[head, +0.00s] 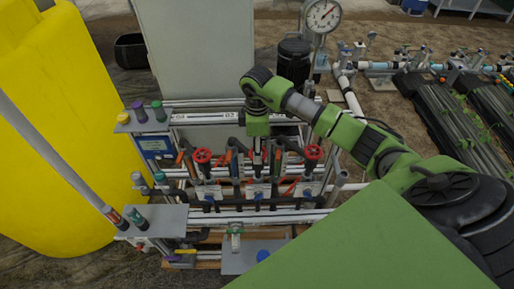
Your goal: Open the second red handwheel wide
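A row of valves stands on the skid's pipe manifold. A red handwheel (203,156) shows at the left of the row and another red handwheel (313,152) at the right. Between them, my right gripper (257,163) points straight down from its green wrist, over the middle valve. Any red handwheel on that middle valve is hidden behind the gripper. The fingers are small and dark, and I cannot tell whether they are apart or touch anything. My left gripper is not in view.
Orange-handled levers and pipes crowd both sides of the gripper. A pressure gauge (322,16) and black canister (294,60) stand behind. A grey cabinet (195,45) rises at the back, a yellow tank (60,120) at left. Small colored-cap bottles (138,110) stand on a side shelf.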

